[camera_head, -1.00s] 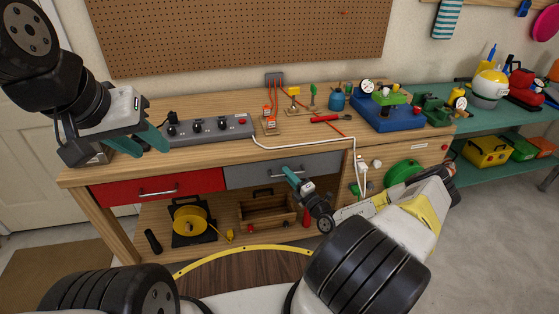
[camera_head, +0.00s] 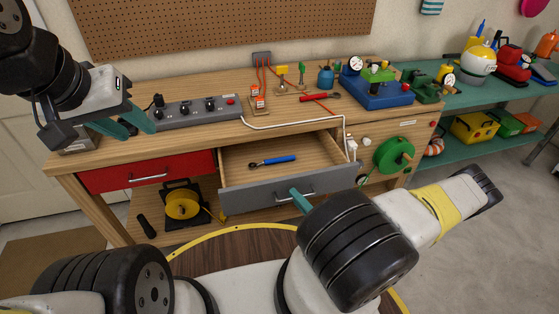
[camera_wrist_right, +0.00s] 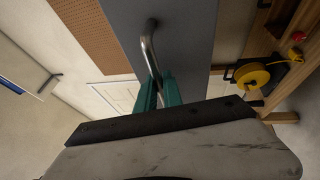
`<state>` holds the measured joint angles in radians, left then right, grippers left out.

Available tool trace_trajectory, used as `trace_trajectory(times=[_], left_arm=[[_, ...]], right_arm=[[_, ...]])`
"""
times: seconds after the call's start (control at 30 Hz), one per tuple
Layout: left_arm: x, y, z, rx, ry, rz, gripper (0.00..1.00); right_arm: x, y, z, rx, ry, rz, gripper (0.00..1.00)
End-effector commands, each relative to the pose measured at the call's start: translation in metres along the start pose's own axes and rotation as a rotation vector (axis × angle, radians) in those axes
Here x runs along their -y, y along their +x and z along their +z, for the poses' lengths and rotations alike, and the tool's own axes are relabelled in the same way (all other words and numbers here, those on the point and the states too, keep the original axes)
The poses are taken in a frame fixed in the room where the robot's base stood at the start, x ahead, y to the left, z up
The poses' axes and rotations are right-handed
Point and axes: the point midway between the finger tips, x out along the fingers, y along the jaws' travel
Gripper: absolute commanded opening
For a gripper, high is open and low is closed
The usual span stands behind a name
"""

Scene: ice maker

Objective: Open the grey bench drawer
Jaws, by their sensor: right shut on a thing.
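The grey bench drawer (camera_head: 280,191) is pulled well out of the workbench in the head view. Its wooden inside shows, with a blue-handled wrench (camera_head: 273,160) lying in it. My right gripper (camera_head: 300,200) is at the drawer's front, mostly hidden behind my own arm. In the right wrist view its teal fingers (camera_wrist_right: 158,92) are shut on the metal bar handle (camera_wrist_right: 149,48) of the grey front (camera_wrist_right: 185,35). My left gripper (camera_head: 127,127) hangs over the left end of the bench top, its teal fingers apart and empty.
A closed red drawer (camera_head: 140,172) is left of the grey one. A grey control box (camera_head: 196,110), a red-handled tool (camera_head: 320,97) and a blue-based device (camera_head: 375,88) stand on the bench. A yellow reel (camera_head: 183,205) sits on the lower shelf. A green reel (camera_head: 393,154) is at the right.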

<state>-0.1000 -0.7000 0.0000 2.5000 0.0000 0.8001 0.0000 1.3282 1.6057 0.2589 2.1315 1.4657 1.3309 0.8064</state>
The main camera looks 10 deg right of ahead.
Motion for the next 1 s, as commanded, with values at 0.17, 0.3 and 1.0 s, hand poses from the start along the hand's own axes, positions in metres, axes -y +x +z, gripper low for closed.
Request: trace_trajectory(times=[0.17,0.3,1.0], left_arm=[[0.0,0.0,0.0,0.0,0.0,0.0,0.36],[0.0,0.0,0.0,0.0,0.0,0.0,0.36],[0.0,0.0,0.0,0.0,0.0,0.0,0.36]], right_arm=[[-0.007,-0.04,-0.017,0.0,0.003,-0.005,0.0],[-0.013,-0.064,-0.027,-0.001,0.003,-0.004,0.0],[-0.02,-0.096,-0.041,-0.004,0.0,-0.003,0.0]])
